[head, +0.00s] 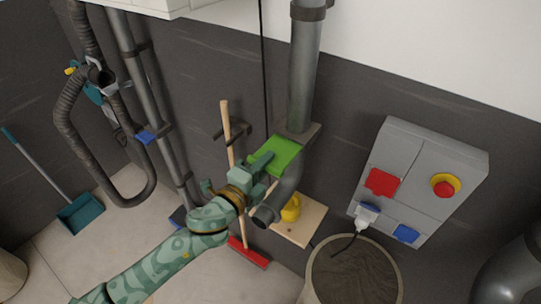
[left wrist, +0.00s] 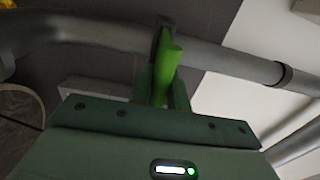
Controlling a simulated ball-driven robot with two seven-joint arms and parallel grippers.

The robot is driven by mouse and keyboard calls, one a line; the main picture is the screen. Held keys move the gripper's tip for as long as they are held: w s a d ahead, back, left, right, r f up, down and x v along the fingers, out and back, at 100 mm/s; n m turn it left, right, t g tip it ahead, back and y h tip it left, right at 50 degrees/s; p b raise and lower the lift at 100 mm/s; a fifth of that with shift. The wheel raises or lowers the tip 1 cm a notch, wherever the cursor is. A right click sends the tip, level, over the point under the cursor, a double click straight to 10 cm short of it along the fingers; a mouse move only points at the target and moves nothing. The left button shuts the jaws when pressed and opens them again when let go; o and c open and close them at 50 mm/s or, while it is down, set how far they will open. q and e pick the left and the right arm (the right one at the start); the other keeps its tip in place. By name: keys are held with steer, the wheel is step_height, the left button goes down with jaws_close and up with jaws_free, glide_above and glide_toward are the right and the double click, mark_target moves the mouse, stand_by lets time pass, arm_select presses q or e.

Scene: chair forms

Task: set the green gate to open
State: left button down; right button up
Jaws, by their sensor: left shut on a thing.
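The green gate (head: 283,154) is a flat bright green plate at a flange on the grey vertical pipe (head: 304,75). Much of the plate sticks out to the left of the pipe. My left gripper (head: 262,162) reaches up from below and is shut on the gate's outer part. In the left wrist view the gate (left wrist: 168,65) stands between the fingers (left wrist: 165,95), and its far end meets a dark flange on the pipe (left wrist: 225,60). The fingers hide part of the gate. My right gripper is in neither view.
A grey control box (head: 420,185) with a red button is on the wall at the right. Below it stands a round bin (head: 353,280). A broom (head: 227,130) and a yellow object (head: 291,208) on a wooden board (head: 306,225) are close to my left arm.

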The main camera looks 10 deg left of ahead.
arm_select(q)
steer(key=shift+w+f, duration=0.1)
steer(key=c, duration=1.4)
jaws_free()
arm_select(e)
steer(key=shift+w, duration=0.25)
